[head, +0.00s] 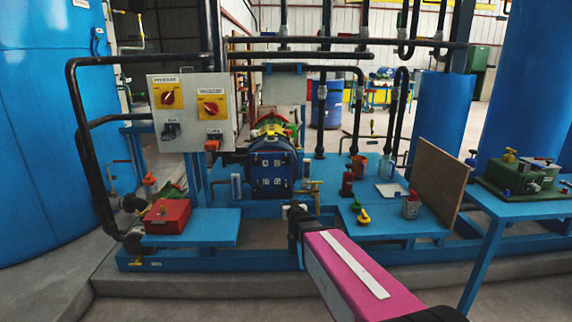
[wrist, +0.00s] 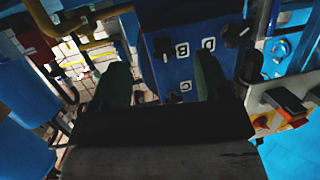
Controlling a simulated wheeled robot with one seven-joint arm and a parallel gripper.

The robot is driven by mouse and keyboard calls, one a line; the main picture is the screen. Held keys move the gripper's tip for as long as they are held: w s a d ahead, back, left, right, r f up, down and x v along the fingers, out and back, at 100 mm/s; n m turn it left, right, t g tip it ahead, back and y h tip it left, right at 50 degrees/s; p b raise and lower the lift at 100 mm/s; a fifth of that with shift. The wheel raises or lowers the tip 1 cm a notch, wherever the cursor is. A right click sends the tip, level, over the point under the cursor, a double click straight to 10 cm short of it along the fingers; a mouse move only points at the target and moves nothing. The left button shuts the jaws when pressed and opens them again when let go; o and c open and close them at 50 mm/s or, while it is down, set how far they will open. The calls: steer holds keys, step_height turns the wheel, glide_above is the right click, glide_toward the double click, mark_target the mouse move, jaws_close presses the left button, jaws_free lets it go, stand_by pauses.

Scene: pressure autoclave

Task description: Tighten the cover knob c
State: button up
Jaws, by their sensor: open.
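The blue autoclave cover (head: 272,170) stands upright on the blue skid, with small white letter labels on its face. In the wrist view the cover (wrist: 195,66) shows labels D, B and C and dark knobs near its edges. The C label (wrist: 186,86) lies between my fingers. A dark shape (wrist: 173,98) beside it may be knob c, but it is mostly hidden by my gripper. My gripper (wrist: 163,80) is open, its two dark green fingers spread in front of the cover. In the head view my gripper (head: 297,212) is at the cover's lower right.
A grey control box (head: 192,112) with red-and-yellow switches stands left of the cover. A red box (head: 167,216) sits on the lower left plate. Black pipes (head: 75,90) frame the left side. A brown board (head: 438,180) and a blue table (head: 520,203) stand to the right.

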mark_target(286, 162)
step_height(286, 162, up, 11)
steer(key=w+a+m+t+h, duration=0.2)
steer(key=t+h, duration=0.1)
steer(key=t, duration=0.5)
steer(key=x, duration=1)
steer(key=shift+w+d+f, duration=0.15)
steer(key=shift+w+d, duration=0.05)
steer(key=shift+w, duration=0.1)
steer(key=shift+g, duration=0.3)
steer(key=c, duration=0.9)
